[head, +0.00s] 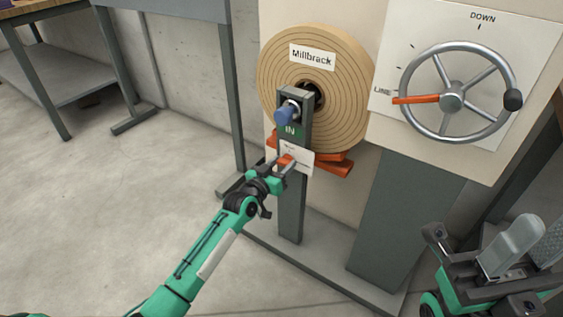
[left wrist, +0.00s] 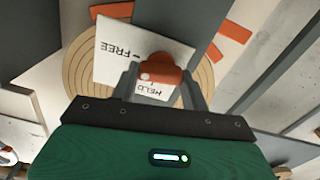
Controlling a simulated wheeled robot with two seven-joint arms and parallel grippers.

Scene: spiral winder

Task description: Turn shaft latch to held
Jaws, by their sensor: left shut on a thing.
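The shaft latch has an orange handle (head: 286,160) in front of a white card (head: 299,157) on the dark post below the roll. My left gripper (head: 282,166) is shut on this handle. In the left wrist view the orange handle (left wrist: 162,74) sits between the two grey fingers. The card (left wrist: 130,48) there reads FREE and HELD upside down, and the handle's end is close to the word HELD. The latch pivot is hidden. My right gripper (head: 490,262) is at the bottom right, away from the latch; its jaws are unclear.
A tan roll (head: 345,85) labelled Millbrack is behind the post (head: 290,215), with a blue knob (head: 285,114) and an IN sign above the latch. A spoked handwheel (head: 451,101) with an orange pointer at LINE is at right.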

